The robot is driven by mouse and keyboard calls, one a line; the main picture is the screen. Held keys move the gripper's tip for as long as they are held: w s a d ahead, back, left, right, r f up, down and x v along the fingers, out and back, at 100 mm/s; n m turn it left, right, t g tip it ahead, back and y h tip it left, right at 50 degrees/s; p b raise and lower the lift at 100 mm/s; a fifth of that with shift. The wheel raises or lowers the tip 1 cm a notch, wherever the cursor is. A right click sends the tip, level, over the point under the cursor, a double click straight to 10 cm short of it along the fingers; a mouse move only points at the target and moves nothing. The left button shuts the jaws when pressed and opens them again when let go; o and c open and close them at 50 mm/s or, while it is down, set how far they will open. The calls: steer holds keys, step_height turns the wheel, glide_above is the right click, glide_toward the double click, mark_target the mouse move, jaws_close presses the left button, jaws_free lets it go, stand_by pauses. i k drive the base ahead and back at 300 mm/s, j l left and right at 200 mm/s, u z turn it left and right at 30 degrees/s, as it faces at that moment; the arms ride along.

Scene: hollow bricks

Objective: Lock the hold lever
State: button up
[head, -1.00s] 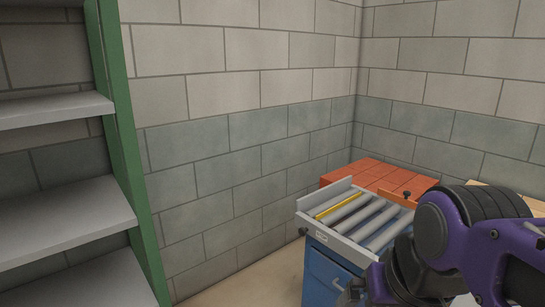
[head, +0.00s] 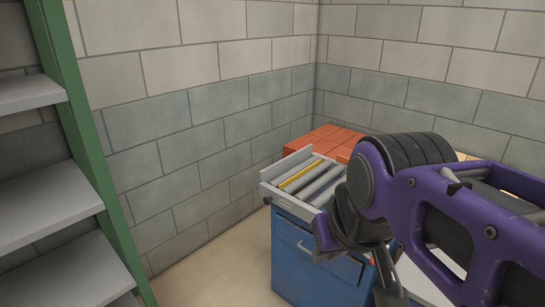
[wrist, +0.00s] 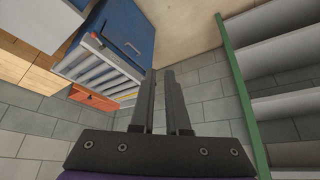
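A blue cabinet (head: 310,262) with a grey roller top (head: 284,200) stands in front of the corner. One roller is yellow (head: 300,176) and the others are grey. The cabinet also shows upside down at the upper left of the wrist view (wrist: 122,32). A small red part (head: 372,262) shows at the cabinet's right side, partly behind my arm. I cannot make out a hold lever for certain. My gripper (wrist: 160,75) is empty, with a narrow gap between its fingers, and is apart from the cabinet. My arm hides the right part of the roller top in the head view.
Orange-red bricks (head: 325,140) lie behind the roller top. A grey shelf unit with a green post (head: 85,150) stands at the left. Light wooden surfaces (wrist: 32,55) adjoin the cabinet. Bare floor (head: 215,270) lies between shelf and cabinet.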

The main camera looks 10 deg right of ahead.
mark_target(370, 260)
steer(key=z, duration=1.6)
steer(key=i+l, duration=0.45)
steer(key=k+j+z, duration=0.2)
steer(key=k, duration=0.15)
steer(key=k+z, duration=0.25)
steer(key=i+u, duration=0.25)
steer(key=i+l+u, duration=0.2)
steer(key=i, duration=0.2)
